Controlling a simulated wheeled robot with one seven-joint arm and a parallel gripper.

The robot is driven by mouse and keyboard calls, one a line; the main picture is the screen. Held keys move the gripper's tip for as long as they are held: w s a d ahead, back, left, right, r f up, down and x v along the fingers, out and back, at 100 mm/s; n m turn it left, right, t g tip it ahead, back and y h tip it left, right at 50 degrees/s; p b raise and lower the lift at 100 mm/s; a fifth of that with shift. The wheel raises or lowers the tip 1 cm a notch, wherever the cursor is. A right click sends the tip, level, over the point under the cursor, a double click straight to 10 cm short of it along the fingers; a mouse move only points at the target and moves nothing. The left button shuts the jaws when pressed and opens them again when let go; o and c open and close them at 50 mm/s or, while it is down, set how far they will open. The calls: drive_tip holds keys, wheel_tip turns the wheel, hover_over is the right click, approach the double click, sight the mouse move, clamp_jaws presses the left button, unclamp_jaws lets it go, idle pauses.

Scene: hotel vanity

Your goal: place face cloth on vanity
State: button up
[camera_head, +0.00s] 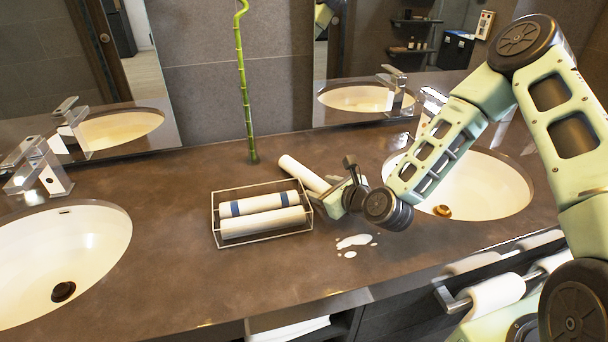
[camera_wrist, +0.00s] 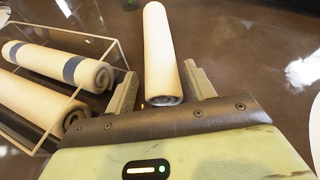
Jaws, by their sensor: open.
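A rolled white face cloth (camera_head: 302,174) lies on the brown vanity top (camera_head: 180,235), just right of the wire basket. In the wrist view the rolled cloth (camera_wrist: 161,50) points away from me, its near end between the two fingers. My gripper (camera_head: 345,187) is open, low over the counter at the cloth's near end. In the wrist view, gaps show between the cloth and the fingers of the gripper (camera_wrist: 163,92). My gripper hides the cloth's near end in the head view.
A wire basket (camera_head: 217,222) holds two rolled cloths, one with blue bands, close to my gripper's left. A white puddle (camera_head: 354,241) lies in front. Sinks (camera_head: 62,255) are at both sides. A green bamboo stalk (camera_head: 245,90) stands behind. The counter's front left is clear.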

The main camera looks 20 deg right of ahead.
drive_tip(key=shift+w+a+f, duration=0.15)
drive_tip(key=shift+w+f, duration=0.05)
drive_tip(key=shift+w, duration=0.15)
drive_tip(key=shift+c, duration=0.3)
drive_tip(key=c, duration=0.7)
drive_tip(key=shift+r, duration=0.1)
drive_tip(key=shift+c, duration=0.2)
